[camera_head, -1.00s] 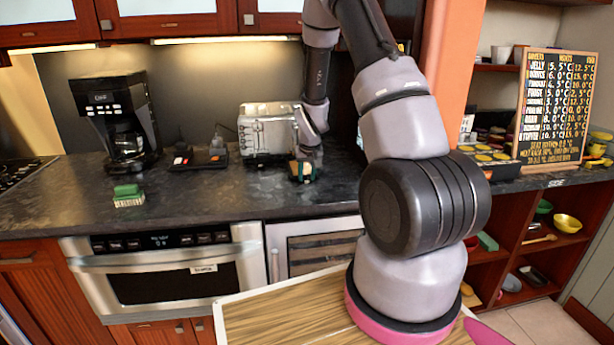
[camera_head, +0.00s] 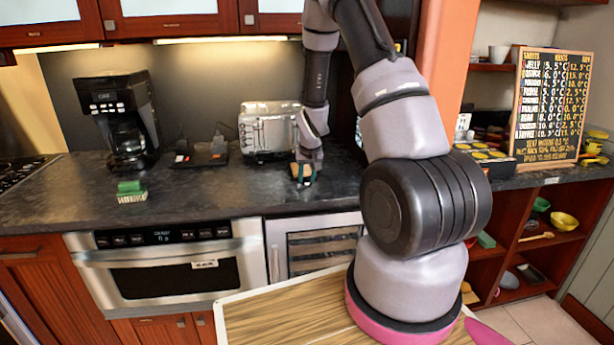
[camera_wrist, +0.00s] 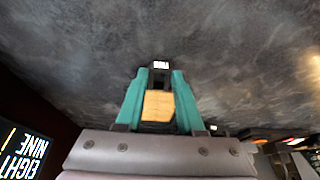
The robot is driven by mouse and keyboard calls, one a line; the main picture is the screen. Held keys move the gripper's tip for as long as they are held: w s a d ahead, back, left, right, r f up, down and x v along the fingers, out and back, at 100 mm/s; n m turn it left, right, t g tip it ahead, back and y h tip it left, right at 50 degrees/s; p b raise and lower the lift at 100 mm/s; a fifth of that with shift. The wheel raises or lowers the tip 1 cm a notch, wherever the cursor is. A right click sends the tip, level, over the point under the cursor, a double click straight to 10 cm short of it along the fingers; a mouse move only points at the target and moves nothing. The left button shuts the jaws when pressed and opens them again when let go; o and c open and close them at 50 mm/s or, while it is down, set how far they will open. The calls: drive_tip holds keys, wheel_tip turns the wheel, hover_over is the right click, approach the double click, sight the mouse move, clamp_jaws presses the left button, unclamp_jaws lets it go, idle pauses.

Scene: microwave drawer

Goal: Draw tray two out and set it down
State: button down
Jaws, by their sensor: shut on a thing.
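My gripper (camera_head: 303,178) is low over the dark countertop (camera_head: 230,190), in front of the toaster. In the wrist view, its teal fingers (camera_wrist: 158,98) are shut on a tan, wood-coloured piece (camera_wrist: 157,106). I cannot tell whether this piece touches the counter, or whether it is part of a tray. No tray marked two can be made out. The steel microwave drawer (camera_head: 165,283) under the counter is shut, with a small white label on its front.
A silver toaster (camera_head: 268,130) stands just behind my gripper. A coffee maker (camera_head: 122,120) and a green-topped sponge or brush (camera_head: 131,191) are to the left. A dark panel with words (camera_wrist: 20,158) shows at lower left in the wrist view. The counter between sponge and gripper is clear.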

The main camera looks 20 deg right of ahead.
sight(310, 197)
drive_tip(key=shift+s+a, duration=0.3)
drive_tip(key=shift+s, duration=1.15)
drive_tip(key=shift+s+a, duration=0.25)
drive_tip(key=shift+s, duration=1.2)
drive_tip(key=shift+s+a, duration=0.3)
drive_tip(key=shift+s, duration=1.15)
drive_tip(key=shift+a, duration=0.1)
drive_tip(key=shift+w+a, duration=1.2)
drive_tip(key=shift+a, duration=4.75)
drive_tip(key=shift+w+a, duration=1.2)
drive_tip(key=shift+a, duration=4.7)
drive_tip(key=shift+w+a, duration=1.2)
drive_tip(key=shift+a, duration=4.75)
drive_tip(key=shift+c, duration=2.2)
unclamp_jaws()
